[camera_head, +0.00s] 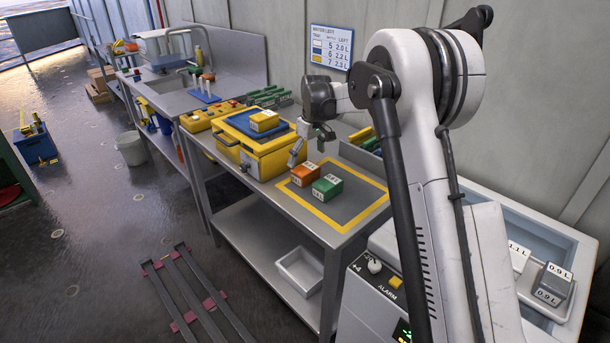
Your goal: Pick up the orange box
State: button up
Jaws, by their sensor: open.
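The orange box (305,174) sits on the metal bench, inside a yellow-outlined square (352,222). A green box (327,188) stands close beside it, to the right and nearer the camera. My gripper (309,150) hangs above and behind the orange box, its fingers spread apart and empty. It appears apart from the box. The exact height of the gap is hard to tell from this view.
A yellow case (262,160) with a blue tray and a yellow box (264,121) on top stands just left of my gripper. Right of the green box, the outlined square is bare. Grey boxes (552,284) sit in a bin at the far right.

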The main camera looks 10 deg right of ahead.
aim_at(306, 168)
jog(key=shift+w+f, duration=0.2)
jog(key=shift+f, duration=1.1)
jog(key=shift+w+f, duration=0.25)
jog(key=shift+f, duration=1)
jog(key=shift+w+f, duration=0.2)
jog(key=shift+f, duration=1.1)
jog(key=c, duration=1.3)
